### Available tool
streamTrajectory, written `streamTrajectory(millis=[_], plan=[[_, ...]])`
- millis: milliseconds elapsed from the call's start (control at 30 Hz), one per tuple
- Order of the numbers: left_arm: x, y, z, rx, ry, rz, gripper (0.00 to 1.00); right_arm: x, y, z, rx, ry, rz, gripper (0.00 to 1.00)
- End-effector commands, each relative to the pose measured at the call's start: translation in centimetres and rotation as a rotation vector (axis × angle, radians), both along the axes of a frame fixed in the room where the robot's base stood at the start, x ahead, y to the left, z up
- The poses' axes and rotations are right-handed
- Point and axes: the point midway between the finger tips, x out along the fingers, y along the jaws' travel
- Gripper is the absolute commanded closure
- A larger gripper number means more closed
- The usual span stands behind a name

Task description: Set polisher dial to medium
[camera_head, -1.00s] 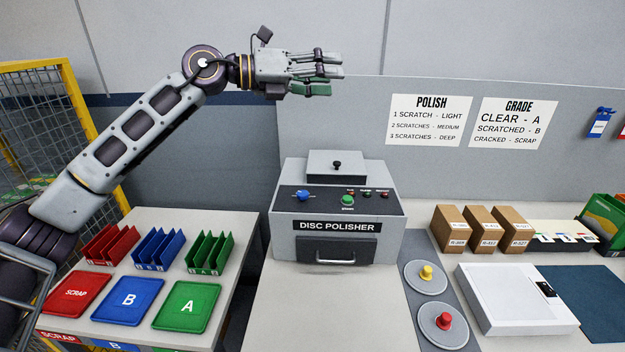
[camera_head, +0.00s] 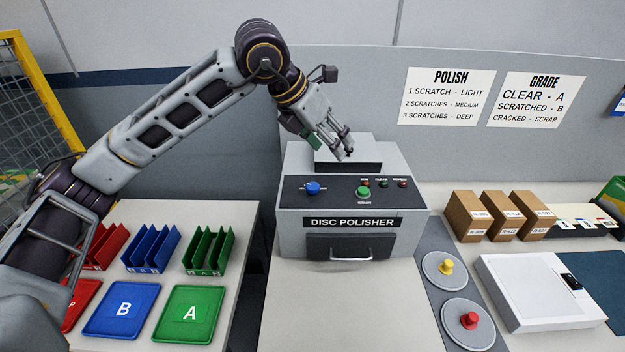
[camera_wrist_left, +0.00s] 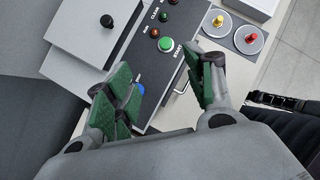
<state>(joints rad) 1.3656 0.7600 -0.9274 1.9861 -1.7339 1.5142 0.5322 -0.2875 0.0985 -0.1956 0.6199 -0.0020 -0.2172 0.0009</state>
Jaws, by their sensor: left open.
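The disc polisher (camera_head: 298,222) is a grey box with a dark sloped control panel. Its blue dial (camera_head: 313,188) sits on the left of the panel; the dial's setting marks are too small to read. A green start button (camera_head: 364,193) and small indicator lamps are to the dial's right. My left gripper (camera_head: 345,152) is open and empty above the back of the polisher, by its lid, apart from the dial. In the left wrist view the green-padded fingers (camera_wrist_left: 168,85) are spread over the panel, and the blue dial (camera_wrist_left: 141,89) is partly hidden behind one finger. My right gripper is not in view.
Red, blue and green racks and trays, including tray A (camera_head: 190,314), stand on the left table. Two round pads with yellow (camera_head: 446,267) and red knobs, cardboard boxes (camera_head: 513,222) and a white device (camera_head: 531,300) are at right. The counter before the polisher is clear.

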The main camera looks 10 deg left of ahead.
Motion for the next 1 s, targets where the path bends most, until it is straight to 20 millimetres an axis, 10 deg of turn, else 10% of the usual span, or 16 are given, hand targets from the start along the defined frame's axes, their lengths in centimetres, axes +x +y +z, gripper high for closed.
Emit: streamTrajectory(millis=[433,1000], plan=[[-0.8,6.2,-2.3,0.206,0.120,0.255,0.46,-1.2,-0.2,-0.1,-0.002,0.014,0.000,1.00],[-0.9,6.4,-2.4,0.193,0.141,0.306,0.46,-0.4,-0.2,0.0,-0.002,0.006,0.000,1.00]])
